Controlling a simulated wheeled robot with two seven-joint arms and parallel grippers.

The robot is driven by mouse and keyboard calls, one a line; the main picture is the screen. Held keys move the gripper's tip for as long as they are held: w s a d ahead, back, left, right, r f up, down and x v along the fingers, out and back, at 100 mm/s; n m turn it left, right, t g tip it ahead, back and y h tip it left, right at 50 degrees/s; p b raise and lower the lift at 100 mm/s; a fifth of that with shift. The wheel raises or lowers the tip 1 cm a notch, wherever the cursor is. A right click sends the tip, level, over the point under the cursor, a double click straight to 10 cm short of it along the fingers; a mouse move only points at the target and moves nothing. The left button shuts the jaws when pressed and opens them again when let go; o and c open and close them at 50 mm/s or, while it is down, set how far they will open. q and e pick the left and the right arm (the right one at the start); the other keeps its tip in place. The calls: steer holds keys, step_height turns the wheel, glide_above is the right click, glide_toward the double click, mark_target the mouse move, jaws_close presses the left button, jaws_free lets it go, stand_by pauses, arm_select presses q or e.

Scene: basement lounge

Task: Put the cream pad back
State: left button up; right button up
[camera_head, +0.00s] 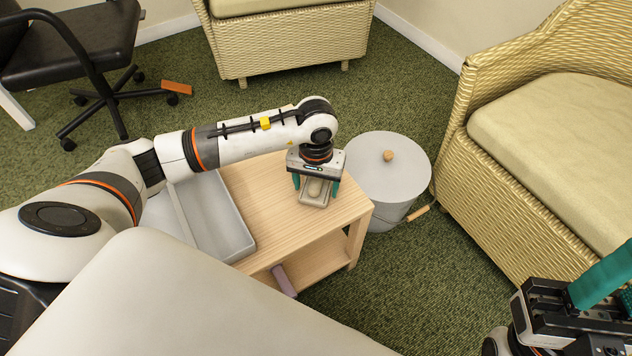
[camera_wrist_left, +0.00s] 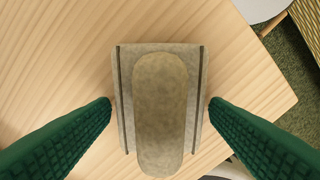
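A cream-beige oblong pad (camera_wrist_left: 160,100) with rounded ends lies on a flat beige rectangular base (camera_wrist_left: 127,70) with two dark side lines. I cannot tell whether pad and base are one piece. In the head view the base (camera_head: 315,199) sits on the wooden table near its right corner, partly hidden by my gripper. My left gripper (camera_head: 316,186) points down over it, its teal fingers apart, one on each side of the base. The wrist view shows the fingertips (camera_wrist_left: 160,101) close to its edges, without clear contact. My right gripper (camera_head: 590,300) is partly cut off at the lower right.
A grey tray (camera_head: 243,244) stands on the table's left part. A lavender block (camera_head: 284,280) is on the lower shelf. A grey round bin (camera_head: 385,165) with a knobbed lid stands right of the table (camera_head: 268,205). Wicker seats (camera_head: 560,130) bound the right and back.

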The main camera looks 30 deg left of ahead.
arm_select(q)
steer(key=shift+o, duration=0.8)
steer(key=shift+r, duration=0.1)
